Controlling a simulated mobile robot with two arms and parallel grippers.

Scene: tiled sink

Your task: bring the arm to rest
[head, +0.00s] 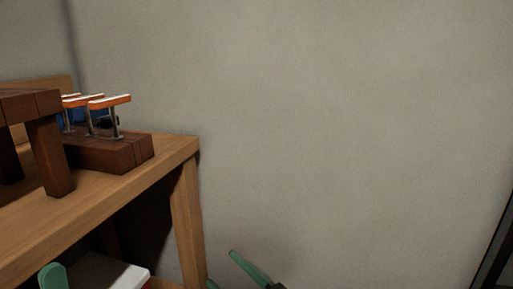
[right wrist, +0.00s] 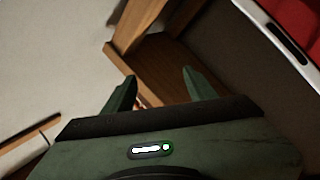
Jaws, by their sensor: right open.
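My right gripper (head: 222,269) is at the bottom edge of the head view, right of the wooden table's leg and in front of the wall. In the right wrist view its two green fingers (right wrist: 161,76) stand apart with nothing held between them. A wooden frame shows beyond the fingers there. A single green finger of what looks like my left gripper (head: 51,276) shows at the lower left of the head view. The rest of it is out of frame, so its opening cannot be told.
A wooden table (head: 150,178) stands at the left, holding a dark wooden stand (head: 47,150) and a dark block (head: 125,150) with orange-topped posts (head: 112,101). A white-topped object (head: 110,272) sits below. The plain wall (head: 330,130) fills the right side. A red object (right wrist: 298,22) shows top right in the wrist view.

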